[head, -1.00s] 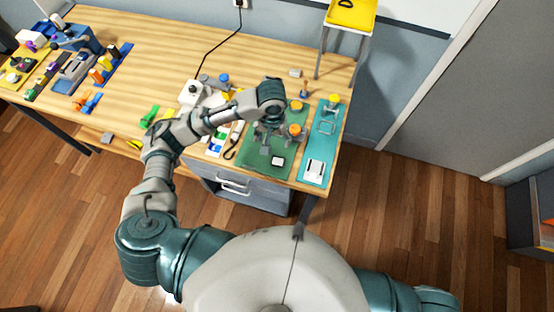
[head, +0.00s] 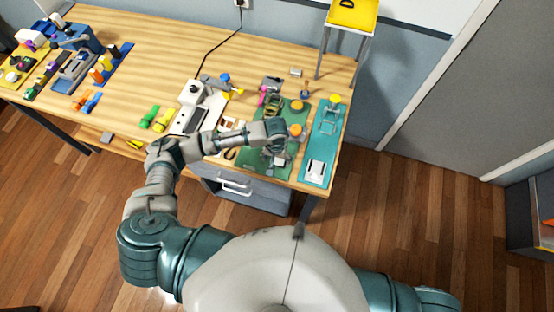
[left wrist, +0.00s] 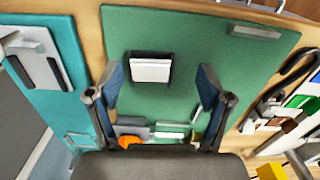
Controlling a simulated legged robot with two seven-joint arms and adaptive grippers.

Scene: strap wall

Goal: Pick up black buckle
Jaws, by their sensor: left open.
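A small black piece with a white face, which looks like the black buckle (left wrist: 134,70), lies on a green board (left wrist: 190,40) in the left wrist view. The green board also shows in the head view (head: 246,170), on the right part of the table. My left gripper (left wrist: 159,72) is open and points down at the board, with one finger on each side of the black piece and gaps between. In the head view my left gripper (head: 281,152) hovers over the board's near half and partly hides the piece. My right gripper is out of view.
A teal board (head: 318,150) with a white block (head: 316,169) lies right of the green one. An orange round knob (head: 296,130) stands close to my gripper. A white device (head: 193,95) and tools lie to the left.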

